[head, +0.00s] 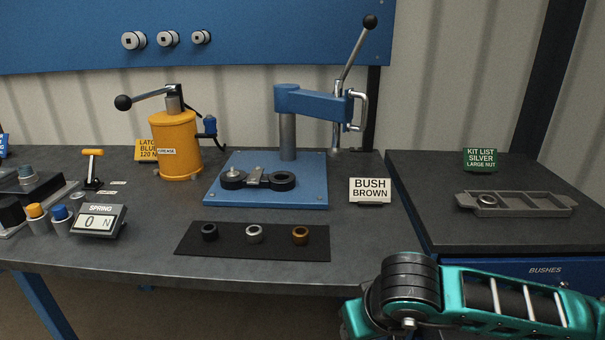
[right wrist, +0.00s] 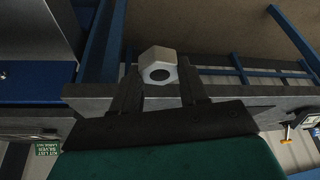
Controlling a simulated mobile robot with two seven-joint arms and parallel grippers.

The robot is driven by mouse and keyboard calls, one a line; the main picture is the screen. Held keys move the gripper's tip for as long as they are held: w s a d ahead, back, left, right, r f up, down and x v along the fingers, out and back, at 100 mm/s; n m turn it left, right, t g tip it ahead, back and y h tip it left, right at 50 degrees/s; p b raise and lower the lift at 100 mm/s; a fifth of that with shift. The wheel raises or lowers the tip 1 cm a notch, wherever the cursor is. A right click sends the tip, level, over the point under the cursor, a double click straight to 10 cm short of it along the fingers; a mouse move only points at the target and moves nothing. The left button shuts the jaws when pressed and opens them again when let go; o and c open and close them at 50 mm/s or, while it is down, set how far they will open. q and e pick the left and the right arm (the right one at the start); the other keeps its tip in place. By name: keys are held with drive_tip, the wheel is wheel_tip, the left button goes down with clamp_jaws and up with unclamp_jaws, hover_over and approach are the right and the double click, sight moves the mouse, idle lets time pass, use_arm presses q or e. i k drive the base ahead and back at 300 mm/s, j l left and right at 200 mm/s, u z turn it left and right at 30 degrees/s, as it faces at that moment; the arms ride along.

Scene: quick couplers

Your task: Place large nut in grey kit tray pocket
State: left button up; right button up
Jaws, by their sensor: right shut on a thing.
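The large nut is a pale silver hex nut (right wrist: 160,55) with a dark round hole. In the right wrist view my right gripper (right wrist: 160,82) is shut on it, with one dark finger on each side. The grey kit tray (head: 536,212) lies on the right-hand bench in the head view. A silver ring-shaped part (head: 487,199) sits in its left pocket; the pockets to the right look empty. My right arm shows at lower right of the head view, but its gripper is outside that view. My left gripper is in neither view.
A green kit list sign (head: 480,159) reading silver, large nut stands behind the tray. A brown bush sign (head: 370,190) stands on the left bench, near a blue press (head: 300,199) and a dark mat (head: 278,249) with three bushes. Bench top around the tray is clear.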

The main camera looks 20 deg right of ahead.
sight(543, 206)
drive_tip(key=k+l, duration=0.1)
drive_tip(key=l, duration=0.25)
drive_tip(key=k+l, duration=0.1)
drive_tip(key=l, duration=0.3)
drive_tip(key=k+l, duration=0.1)
drive_tip(key=l, duration=0.25)
drive_tip(key=k+l, duration=0.1)
drive_tip(key=l, duration=0.3)
